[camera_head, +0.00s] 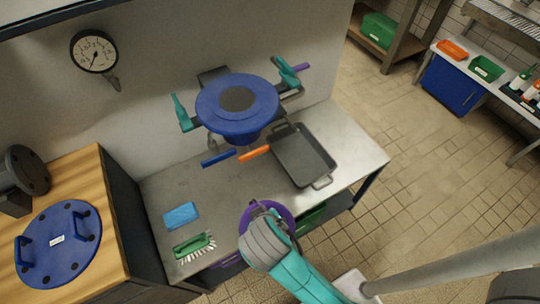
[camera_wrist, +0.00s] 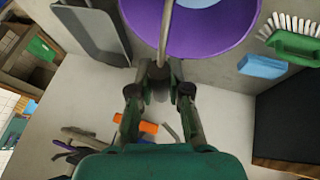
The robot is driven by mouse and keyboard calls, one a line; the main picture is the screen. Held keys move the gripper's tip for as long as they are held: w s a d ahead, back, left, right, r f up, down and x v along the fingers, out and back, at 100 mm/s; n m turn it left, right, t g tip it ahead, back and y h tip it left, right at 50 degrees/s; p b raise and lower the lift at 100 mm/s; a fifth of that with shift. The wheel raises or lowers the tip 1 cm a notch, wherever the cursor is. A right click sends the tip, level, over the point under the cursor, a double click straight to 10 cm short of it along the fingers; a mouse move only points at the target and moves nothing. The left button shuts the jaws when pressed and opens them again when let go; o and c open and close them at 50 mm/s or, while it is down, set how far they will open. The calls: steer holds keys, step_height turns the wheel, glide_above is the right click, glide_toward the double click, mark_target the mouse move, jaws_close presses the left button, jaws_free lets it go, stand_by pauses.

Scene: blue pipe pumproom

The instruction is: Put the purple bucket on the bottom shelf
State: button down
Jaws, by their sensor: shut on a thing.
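The purple bucket (camera_head: 286,211) hangs at the front edge of the metal table, mostly hidden behind my gripper (camera_head: 268,216) and wrist in the head view. In the wrist view the bucket (camera_wrist: 225,38) fills the top middle, with a pale blue patch inside. My gripper (camera_wrist: 160,82) is shut there on the bucket's thin grey handle, which runs up across the opening. The bottom shelf (camera_head: 340,206) shows only in part under the table, right of the bucket, with a green thing (camera_head: 310,218) on it. A bit of purple (camera_head: 225,262) shows under the table's left end.
The metal table (camera_head: 225,180) holds a black pan (camera_head: 302,156), a blue sponge (camera_head: 181,216) and a green brush (camera_head: 193,245). A blue valve (camera_head: 238,103) stands over it. A wooden-topped cabinet (camera_head: 85,165) is at left. The tiled floor (camera_head: 425,150) at right is clear.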

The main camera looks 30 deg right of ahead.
steer(key=w+d, duration=0.5)
steer(key=w, duration=0.3)
steer(key=w+d, duration=0.4)
steer(key=w, duration=0.4)
steer(key=shift+w+d, duration=0.2)
steer(key=shift+d, duration=0.2)
steer(key=shift+f, duration=0.2)
steer(key=c, duration=1.1)
jaws_free()
steer(key=v, duration=1.2)
steer(key=shift+r, duration=0.15)
